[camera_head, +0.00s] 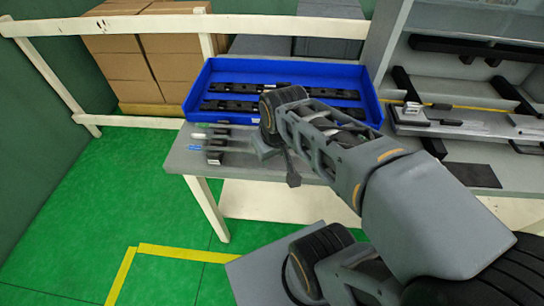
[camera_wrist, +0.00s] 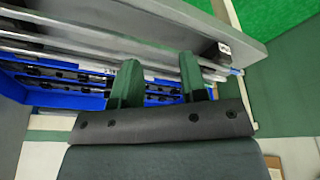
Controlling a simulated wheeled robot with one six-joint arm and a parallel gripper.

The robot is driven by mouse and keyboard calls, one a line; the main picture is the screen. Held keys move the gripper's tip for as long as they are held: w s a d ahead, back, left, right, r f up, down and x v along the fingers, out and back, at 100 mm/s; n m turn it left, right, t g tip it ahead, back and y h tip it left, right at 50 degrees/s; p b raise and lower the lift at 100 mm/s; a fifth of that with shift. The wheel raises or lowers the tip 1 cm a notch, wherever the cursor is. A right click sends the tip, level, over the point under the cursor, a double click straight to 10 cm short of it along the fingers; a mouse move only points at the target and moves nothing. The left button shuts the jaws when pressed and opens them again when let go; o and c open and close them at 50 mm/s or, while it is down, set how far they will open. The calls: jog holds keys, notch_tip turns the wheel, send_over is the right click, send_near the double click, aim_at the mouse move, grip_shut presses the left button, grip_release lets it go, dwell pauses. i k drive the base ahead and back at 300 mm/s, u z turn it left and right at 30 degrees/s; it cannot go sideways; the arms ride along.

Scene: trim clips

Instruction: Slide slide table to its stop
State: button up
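A slide assembly with pale rods and black blocks (camera_head: 215,146) lies on the left end of the grey bench. In the wrist view its long silver rods (camera_wrist: 60,47) run across the picture, and a black block with a white label (camera_wrist: 222,52) stands at their right end. The moving table itself is not clearly told apart, as my arm covers part of this area. My gripper (camera_wrist: 160,60) has two green fingers spread apart, with no object visible between them. The rods pass beyond the fingertips; I cannot tell whether they touch. In the head view my gripper is largely hidden by my wrist.
A blue tray (camera_head: 372,103) holding black rail parts sits at the back of the bench (camera_head: 182,158). A grey shelf unit (camera_head: 395,45) with more black rails and small parts stands at the right. Cardboard boxes (camera_head: 112,68) stand behind a white railing.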

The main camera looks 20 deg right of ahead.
aim_at(444, 121)
jog(key=z, duration=2.65)
jog(key=k, duration=0.9)
jog(key=z, duration=1.05)
jog(key=i, duration=1.65)
jog(key=u, duration=0.75)
